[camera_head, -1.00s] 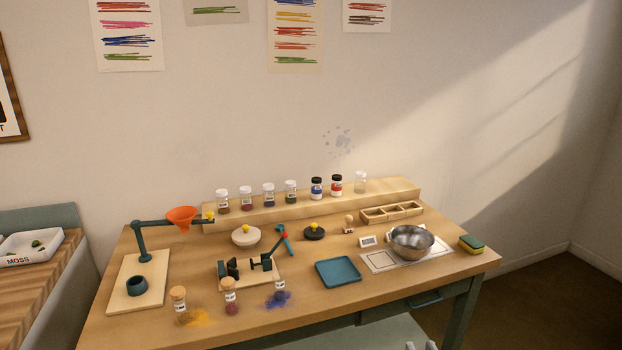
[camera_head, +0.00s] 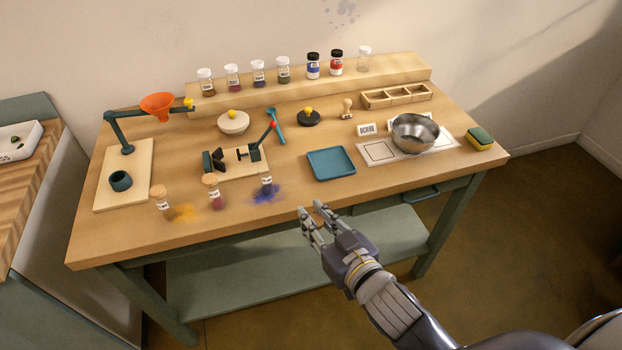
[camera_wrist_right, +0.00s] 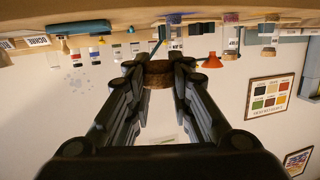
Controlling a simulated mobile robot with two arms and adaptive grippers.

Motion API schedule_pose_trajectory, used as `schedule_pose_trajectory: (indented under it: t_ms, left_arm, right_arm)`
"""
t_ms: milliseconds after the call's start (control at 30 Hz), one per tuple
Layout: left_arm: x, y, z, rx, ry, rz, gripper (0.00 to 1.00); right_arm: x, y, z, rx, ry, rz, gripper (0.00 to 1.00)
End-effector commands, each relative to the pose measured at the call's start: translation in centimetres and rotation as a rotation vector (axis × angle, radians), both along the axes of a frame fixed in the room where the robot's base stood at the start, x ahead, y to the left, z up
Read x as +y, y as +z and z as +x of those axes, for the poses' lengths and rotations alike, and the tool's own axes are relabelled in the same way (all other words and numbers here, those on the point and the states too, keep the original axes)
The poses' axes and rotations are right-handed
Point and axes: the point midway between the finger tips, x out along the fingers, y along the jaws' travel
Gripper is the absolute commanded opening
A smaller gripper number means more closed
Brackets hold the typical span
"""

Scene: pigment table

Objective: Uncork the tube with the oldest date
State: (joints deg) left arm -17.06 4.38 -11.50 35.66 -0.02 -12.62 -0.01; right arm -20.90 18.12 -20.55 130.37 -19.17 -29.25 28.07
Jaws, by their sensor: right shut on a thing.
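Three small glass tubes stand near the table's front left edge in the head view. The left tube (camera_head: 163,203) holds yellow-brown pigment and has a cork. The middle tube (camera_head: 214,194) holds dark red pigment and has a cork. The right tube (camera_head: 266,185) holds dark blue pigment and shows no cork. Their dates are too small to read. My right gripper (camera_head: 311,213) is in front of the table edge, right of the tubes. It is shut on a brown cork (camera_wrist_right: 158,75), seen between the fingertips in the wrist view. My left gripper is not in view.
Yellow and blue powder (camera_head: 264,196) lies by the tubes. A clamp stand (camera_head: 235,163) sits behind them. A blue tray (camera_head: 331,163) and steel bowl (camera_head: 415,133) are to the right. A funnel stand (camera_head: 126,150) is at left. Jars line the back shelf (camera_head: 300,88).

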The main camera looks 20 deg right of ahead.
Motion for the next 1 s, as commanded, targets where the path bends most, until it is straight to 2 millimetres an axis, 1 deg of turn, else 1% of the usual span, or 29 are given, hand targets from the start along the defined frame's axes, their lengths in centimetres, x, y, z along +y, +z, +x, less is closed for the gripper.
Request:
schedule_pose_trajectory:
  t_ms: [33,300,400,500,600,667,900,1000]
  left_arm:
    - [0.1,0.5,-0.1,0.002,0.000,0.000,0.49]
    - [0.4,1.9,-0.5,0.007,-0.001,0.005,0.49]
    - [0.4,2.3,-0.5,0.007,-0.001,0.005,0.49]
    - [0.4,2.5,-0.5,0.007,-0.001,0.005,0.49]
    - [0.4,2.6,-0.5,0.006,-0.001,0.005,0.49]
    - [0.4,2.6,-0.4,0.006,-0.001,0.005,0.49]
    - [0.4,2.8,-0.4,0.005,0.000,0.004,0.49]
    - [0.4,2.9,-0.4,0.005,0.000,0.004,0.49]
  right_arm:
    - [-0.6,0.3,1.4,-0.006,-0.002,-0.006,0.00]
    - [-3.1,-0.3,8.2,-0.004,-0.003,-0.006,0.00]
    - [-3.9,-0.6,10.4,-0.003,-0.003,-0.005,0.00]
    - [-4.4,-0.9,11.9,-0.002,-0.003,-0.002,0.00]
    - [-4.7,-1.1,12.7,-0.001,-0.002,-0.001,0.00]
    - [-4.8,-1.3,12.9,0.001,-0.002,-0.001,0.00]
    - [-4.8,-4.3,12.9,0.002,-0.002,0.001,0.00]
    - [-4.8,-4.7,12.9,-0.001,-0.002,0.000,0.00]
